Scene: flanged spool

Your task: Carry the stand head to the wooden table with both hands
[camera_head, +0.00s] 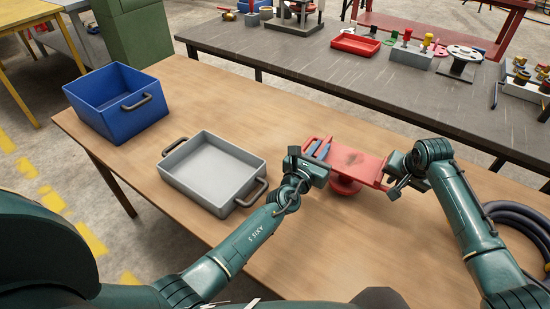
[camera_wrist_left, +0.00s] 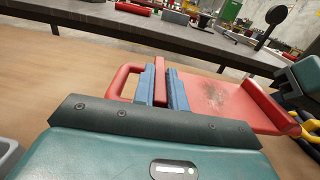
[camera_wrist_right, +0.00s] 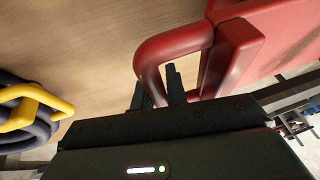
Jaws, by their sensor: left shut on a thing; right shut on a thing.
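The stand head (camera_head: 352,160) is a red flat plate with raised edges, a handle at each end and a round red foot below. It is over the right part of the wooden table (camera_head: 225,100); I cannot tell whether the foot touches the top. My left gripper (camera_head: 320,150) is shut on its left handle; in the left wrist view the blue fingers (camera_wrist_left: 160,88) sit either side of a red bar. My right gripper (camera_head: 390,182) is at its right end, shut on the looped handle (camera_wrist_right: 165,52), partly hiding it. The plate looks roughly level.
A grey tray (camera_head: 184,192) with handles and a blue bin (camera_head: 98,119) stand on the wooden table to the left. A coiled dark hose (camera_head: 520,215) lies at the right. A dark workbench (camera_head: 330,70) with a red tray (camera_head: 355,44) and fixtures stands behind.

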